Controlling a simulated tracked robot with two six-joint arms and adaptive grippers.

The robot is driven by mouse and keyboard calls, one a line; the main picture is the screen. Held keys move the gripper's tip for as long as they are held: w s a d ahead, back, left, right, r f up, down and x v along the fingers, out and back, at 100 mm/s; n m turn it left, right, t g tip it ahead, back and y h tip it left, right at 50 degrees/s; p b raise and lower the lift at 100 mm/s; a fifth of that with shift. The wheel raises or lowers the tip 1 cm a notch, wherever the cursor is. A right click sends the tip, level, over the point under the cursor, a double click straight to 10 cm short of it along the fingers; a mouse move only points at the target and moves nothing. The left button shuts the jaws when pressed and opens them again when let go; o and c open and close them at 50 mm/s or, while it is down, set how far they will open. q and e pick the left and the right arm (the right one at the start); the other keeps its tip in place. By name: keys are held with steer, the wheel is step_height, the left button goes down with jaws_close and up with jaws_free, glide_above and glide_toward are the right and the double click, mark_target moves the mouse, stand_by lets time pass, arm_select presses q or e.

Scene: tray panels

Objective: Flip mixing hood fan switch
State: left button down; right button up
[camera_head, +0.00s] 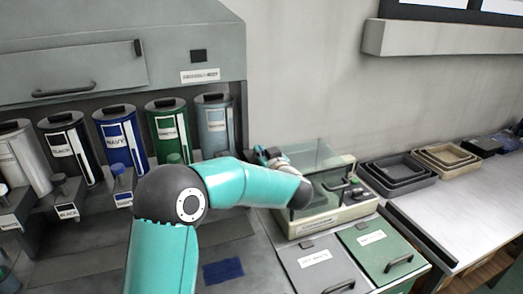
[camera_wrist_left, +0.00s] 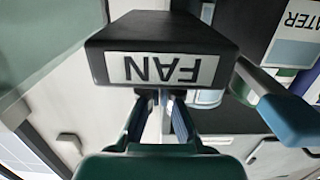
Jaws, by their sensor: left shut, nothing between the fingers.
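A black block with a white FAN label (camera_wrist_left: 165,68), upside down in the left wrist view, fills the upper middle of that view. My left gripper (camera_wrist_left: 164,105) is shut and empty, its fingertips close below the block; I cannot tell whether they touch it. In the head view my teal left arm reaches right, and the gripper (camera_head: 268,155) is small and partly hidden at the left side of the clear mixing hood (camera_head: 325,160). The fan block cannot be made out there. I cannot tell the switch's position. My right gripper is not in view.
A grey lever with a blue end (camera_wrist_left: 290,118) is close right of the fan block. Stacked trays (camera_head: 400,172) lie on the right-hand counter (camera_head: 460,200), which has free room.

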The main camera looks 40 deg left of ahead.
arm_select(q)
steer(key=shift+w+a+f, duration=0.1)
steer(key=shift+f, duration=0.2)
steer(key=shift+r, duration=0.1)
steer(key=r+p, duration=0.3)
steer(key=p, duration=0.1)
steer(key=shift+w+a+r, duration=0.1)
steer(key=shift+a+r, duration=0.1)
steer(key=shift+r, duration=0.2)
steer(key=shift+d+r, duration=0.25)
steer(key=shift+r, duration=0.05)
steer(key=r+b+v, duration=0.2)
steer(key=v, duration=0.7)
